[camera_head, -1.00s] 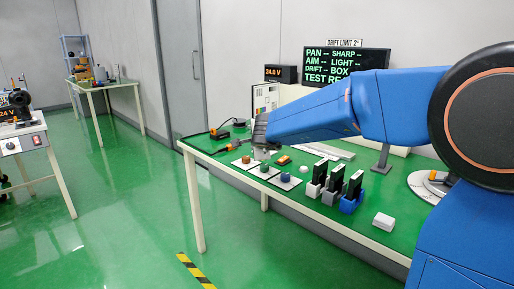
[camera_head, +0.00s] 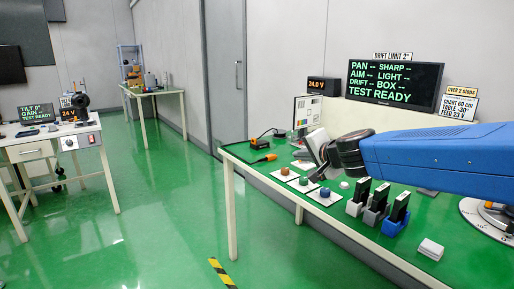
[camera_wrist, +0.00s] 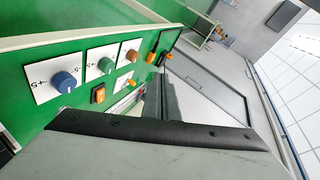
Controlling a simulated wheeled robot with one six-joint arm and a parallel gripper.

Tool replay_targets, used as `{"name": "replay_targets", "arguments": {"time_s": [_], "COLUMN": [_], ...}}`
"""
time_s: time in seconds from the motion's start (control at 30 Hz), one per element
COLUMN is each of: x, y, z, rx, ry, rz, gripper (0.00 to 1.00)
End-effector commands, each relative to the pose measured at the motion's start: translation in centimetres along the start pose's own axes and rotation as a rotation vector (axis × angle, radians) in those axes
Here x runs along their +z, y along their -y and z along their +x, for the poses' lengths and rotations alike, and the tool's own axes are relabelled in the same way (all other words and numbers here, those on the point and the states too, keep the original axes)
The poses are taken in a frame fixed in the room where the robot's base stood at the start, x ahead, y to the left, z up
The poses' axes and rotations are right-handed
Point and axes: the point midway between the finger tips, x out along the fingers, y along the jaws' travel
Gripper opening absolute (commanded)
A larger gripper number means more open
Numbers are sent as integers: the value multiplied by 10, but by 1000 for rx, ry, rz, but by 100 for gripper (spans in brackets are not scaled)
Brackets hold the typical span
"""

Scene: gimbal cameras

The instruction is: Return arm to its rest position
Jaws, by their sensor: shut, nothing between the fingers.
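My blue arm reaches in from the right edge in the head view, roughly level above the green-topped bench (camera_head: 262,164). My gripper (camera_head: 318,162) is at its left end, over the bench near the cards with knobs. In the wrist view my gripper (camera_wrist: 160,98) shows dark fingers closed together with nothing between them. Part of the bench behind the arm is hidden.
A blue knob (camera_wrist: 65,82), a green knob (camera_wrist: 106,65) and a brown knob (camera_wrist: 132,55) sit on white cards.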

Motion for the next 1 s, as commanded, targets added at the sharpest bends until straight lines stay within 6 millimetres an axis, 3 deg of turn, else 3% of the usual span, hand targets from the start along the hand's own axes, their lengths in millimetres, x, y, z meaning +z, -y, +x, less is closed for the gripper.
{"name": "replay_targets", "arguments": {"time_s": [0.03,0.27,0.5,0.73,0.9,1.0], "x": [8,58,96,106,105,104], "y": [-6,-62,-160,-254,-288,-295], "z": [-18,-92,-174,-249,-279,-285], "rx": [-1,76,275,526,637,659], "ry": [30,203,364,467,498,503], "rz": [-60,-351,-619,-794,-848,-858], "gripper": [0,0,0,0,0,0]}}
